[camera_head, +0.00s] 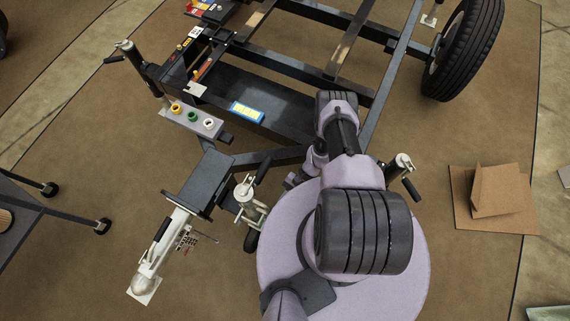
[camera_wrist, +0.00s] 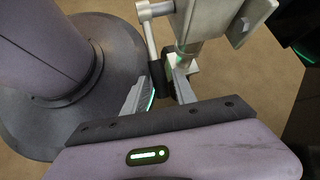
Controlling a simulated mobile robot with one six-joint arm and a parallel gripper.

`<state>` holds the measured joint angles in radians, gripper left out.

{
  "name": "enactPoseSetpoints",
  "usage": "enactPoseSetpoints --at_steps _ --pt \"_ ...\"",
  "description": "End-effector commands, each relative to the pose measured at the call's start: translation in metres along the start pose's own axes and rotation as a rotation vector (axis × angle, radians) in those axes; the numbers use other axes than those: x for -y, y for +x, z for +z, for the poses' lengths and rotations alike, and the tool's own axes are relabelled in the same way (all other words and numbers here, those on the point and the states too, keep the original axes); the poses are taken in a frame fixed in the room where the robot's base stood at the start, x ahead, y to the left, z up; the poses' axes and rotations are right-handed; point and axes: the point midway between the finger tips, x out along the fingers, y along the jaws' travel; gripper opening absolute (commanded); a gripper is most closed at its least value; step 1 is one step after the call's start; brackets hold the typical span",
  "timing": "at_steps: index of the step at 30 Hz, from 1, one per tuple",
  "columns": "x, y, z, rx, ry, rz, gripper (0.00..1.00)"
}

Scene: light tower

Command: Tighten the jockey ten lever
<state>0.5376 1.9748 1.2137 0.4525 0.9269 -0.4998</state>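The jockey wheel assembly (camera_head: 249,200) is a pale metal clamp and post with a dark crank handle, beside the trailer's drawbar. In the wrist view its metal clamp body (camera_wrist: 207,25) is at the top. A thin silver rod (camera_wrist: 149,42), perhaps the lever, hangs beside it and runs down to a dark piece (camera_wrist: 163,86) near my fingertips. My gripper (camera_wrist: 160,84) has its two fingers apart, with the dark piece between or just beyond them. Contact cannot be told. In the head view my gripper is largely hidden by my arm.
The trailer frame (camera_head: 279,65) spans the top of the head view, with a tyre (camera_head: 467,48) at right. The coupling head (camera_head: 145,283) is at lower left. A dark cart (camera_head: 40,211) stands at left. A cardboard piece (camera_head: 493,197) lies at right. Brown floor is open around the drawbar.

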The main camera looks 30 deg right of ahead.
Motion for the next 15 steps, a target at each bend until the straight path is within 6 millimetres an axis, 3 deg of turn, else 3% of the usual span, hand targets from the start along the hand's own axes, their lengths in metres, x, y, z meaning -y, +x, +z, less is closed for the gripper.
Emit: enactPoseSetpoints --at_steps 10,15 --pt "0.000 -0.002 0.000 0.000 0.000 0.000 0.41" --pt "0.001 -0.037 0.002 -0.003 -0.001 -0.003 0.41"
